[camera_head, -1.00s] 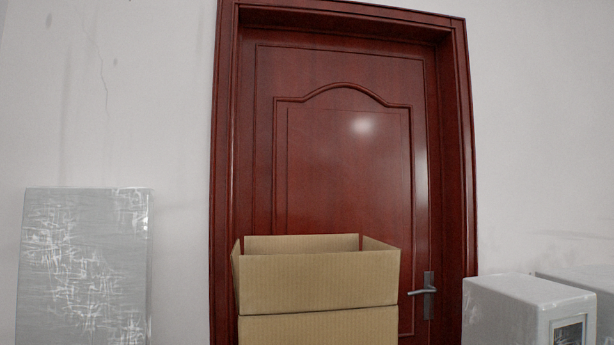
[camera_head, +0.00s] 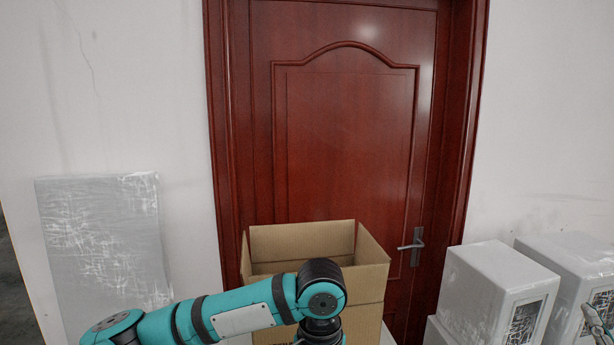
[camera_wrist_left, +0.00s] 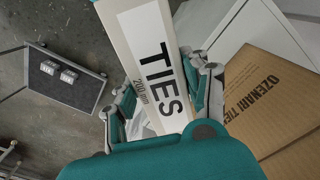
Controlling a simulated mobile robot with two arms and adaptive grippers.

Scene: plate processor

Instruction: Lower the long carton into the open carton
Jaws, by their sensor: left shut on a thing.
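The open carton (camera_head: 368,275) is brown and stands in front of the red door in the head view, its top open and its inside walls showing. My left arm crosses in front of its lower front. The left gripper is below the head view. In the left wrist view my left gripper (camera_wrist_left: 165,88) is shut on the long carton (camera_wrist_left: 128,22), a pale box with a white label reading TIES. A brown printed carton face (camera_wrist_left: 262,98) lies to its right; I cannot tell surely that it is the open carton. A grey jointed part of my right gripper (camera_head: 598,326) shows at the right edge, mostly cut off.
White wrapped boxes (camera_head: 482,300) stand to the right of the open carton. A wrapped flat panel (camera_head: 100,240) leans against the wall at left. The door handle (camera_head: 412,246) is just right of the carton. A dark platform (camera_wrist_left: 62,80) is on the floor in the wrist view.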

